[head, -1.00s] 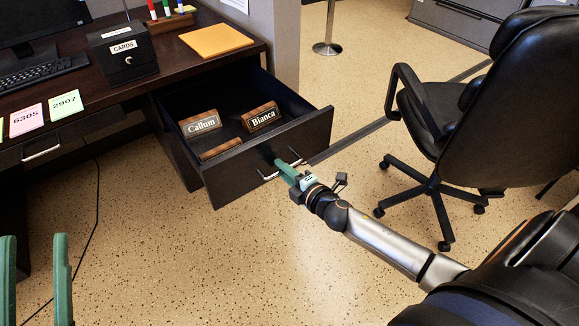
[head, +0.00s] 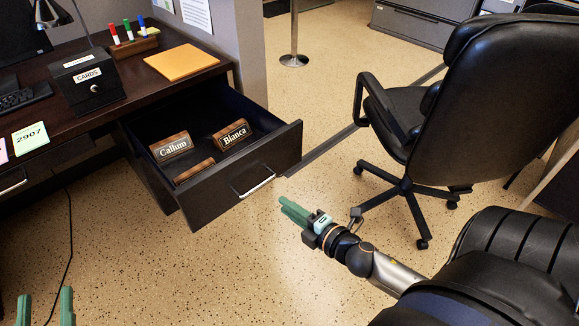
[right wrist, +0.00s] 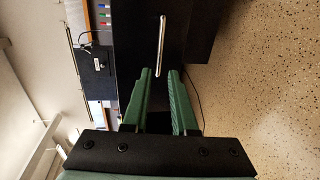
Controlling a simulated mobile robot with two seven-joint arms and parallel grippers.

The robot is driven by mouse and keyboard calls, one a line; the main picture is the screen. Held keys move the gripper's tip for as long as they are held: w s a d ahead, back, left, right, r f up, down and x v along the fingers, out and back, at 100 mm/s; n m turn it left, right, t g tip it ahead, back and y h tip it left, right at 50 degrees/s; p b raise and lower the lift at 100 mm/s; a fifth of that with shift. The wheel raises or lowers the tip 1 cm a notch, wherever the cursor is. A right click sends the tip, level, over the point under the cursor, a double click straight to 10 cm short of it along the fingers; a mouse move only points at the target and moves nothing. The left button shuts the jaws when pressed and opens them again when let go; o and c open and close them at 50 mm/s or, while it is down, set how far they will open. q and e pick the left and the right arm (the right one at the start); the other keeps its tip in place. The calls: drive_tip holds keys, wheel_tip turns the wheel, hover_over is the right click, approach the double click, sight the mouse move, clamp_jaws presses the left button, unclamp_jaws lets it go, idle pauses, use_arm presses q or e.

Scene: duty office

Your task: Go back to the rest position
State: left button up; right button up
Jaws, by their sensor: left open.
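My right gripper (head: 283,205) is in front of the open drawer (head: 240,178), apart from its metal handle (head: 254,187). In the right wrist view, its green fingers stand apart with nothing between them, and the drawer handle (right wrist: 160,45) shows beyond their tips. My left gripper (head: 45,294) shows only as two separated green fingers at the bottom left of the head view, with nothing between them. The rest of the left arm is out of view.
The drawer holds the Callum nameplate (head: 172,147), the Bianca nameplate (head: 232,135) and a third wooden piece (head: 194,171). It juts out from the dark desk (head: 145,100). A black office chair (head: 480,95) stands to the right. The speckled floor in front is clear.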

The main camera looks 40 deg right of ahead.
idle(0.5)
drive_tip(key=s+a+r+m+t+y+p, duration=0.1)
drive_tip(key=s+a+r+m+t+y, duration=0.15)
drive_tip(key=a+r+m, duration=0.55)
drive_tip(key=s+a+r+m+t+y, duration=0.1)
drive_tip(key=a+r+m+y, duration=0.3)
drive_tip(key=a+r, duration=0.55)
use_arm(q)
drive_tip(key=s+a+f+n+g+y+p, duration=0.2)
drive_tip(key=s+f+g+p, duration=0.6)
drive_tip(key=p, duration=1.4)
drive_tip(key=s+n+g+y, duration=0.1)
drive_tip(key=n+g+y, duration=0.1)
drive_tip(key=shift+a+f+y, duration=0.25)
drive_tip(key=shift+a+y, duration=0.05)
drive_tip(key=shift+a, duration=0.05)
use_arm(e)
drive_tip(key=s+d+f+m+g+h, duration=0.4)
drive_tip(key=s+f+m+g+h, duration=0.1)
drive_tip(key=s+f+g, duration=0.3)
drive_tip(key=shift+s+d+g+h, duration=0.35)
drive_tip(key=shift+s+g, duration=0.25)
drive_tip(key=shift+g, duration=0.35)
